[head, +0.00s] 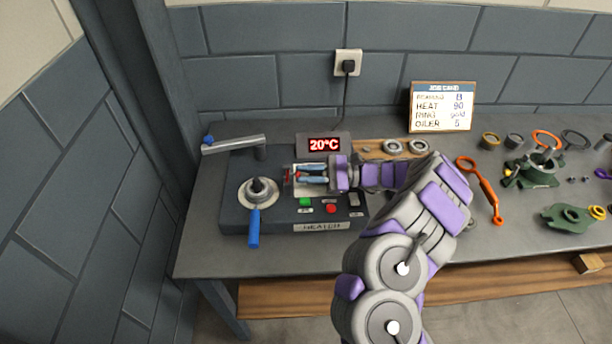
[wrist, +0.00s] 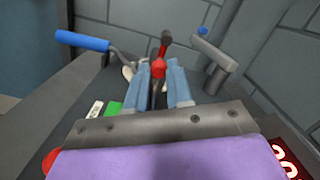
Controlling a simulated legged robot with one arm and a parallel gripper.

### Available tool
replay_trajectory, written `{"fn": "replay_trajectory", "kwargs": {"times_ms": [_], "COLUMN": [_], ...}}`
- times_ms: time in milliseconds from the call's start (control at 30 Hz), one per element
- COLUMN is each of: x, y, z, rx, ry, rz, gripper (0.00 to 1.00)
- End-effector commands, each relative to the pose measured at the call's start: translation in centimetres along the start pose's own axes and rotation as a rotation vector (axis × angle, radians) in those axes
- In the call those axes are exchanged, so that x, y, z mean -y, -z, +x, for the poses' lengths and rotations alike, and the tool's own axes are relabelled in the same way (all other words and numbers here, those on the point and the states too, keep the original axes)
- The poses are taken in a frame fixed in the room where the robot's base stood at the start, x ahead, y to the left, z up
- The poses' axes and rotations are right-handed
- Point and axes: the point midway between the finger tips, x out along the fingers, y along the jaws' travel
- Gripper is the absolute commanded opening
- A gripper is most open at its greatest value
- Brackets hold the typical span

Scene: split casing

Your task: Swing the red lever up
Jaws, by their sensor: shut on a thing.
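Red bits of the lever also show in the head view (head: 288,176), at the fingertips. My gripper (head: 301,174) reaches left over the heater box (head: 236,215) and is shut on the lever.
A blue-handled crank (head: 254,228) and a grey arm with a blue tip (head: 234,145) stand left of my gripper. A green button (head: 305,202) and a red button (head: 331,208) lie just in front. The display (head: 324,144) reads 20°C. Loose parts fill the table's right.

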Motion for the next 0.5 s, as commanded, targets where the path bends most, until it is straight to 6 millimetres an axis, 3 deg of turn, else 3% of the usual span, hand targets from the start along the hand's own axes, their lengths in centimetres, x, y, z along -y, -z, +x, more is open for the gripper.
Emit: {"fn": "replay_trajectory", "kwargs": {"times_ms": [433,467,500], "x": [0.20,0.20,0.19], "y": [-0.08,-0.08,-0.08], "z": [-0.08,-0.08,-0.08], "rx": [0.008,0.008,0.008], "ry": [0.010,0.010,0.010], "rz": [-0.004,-0.004,-0.004], "gripper": [0.00,0.23,0.27]}}
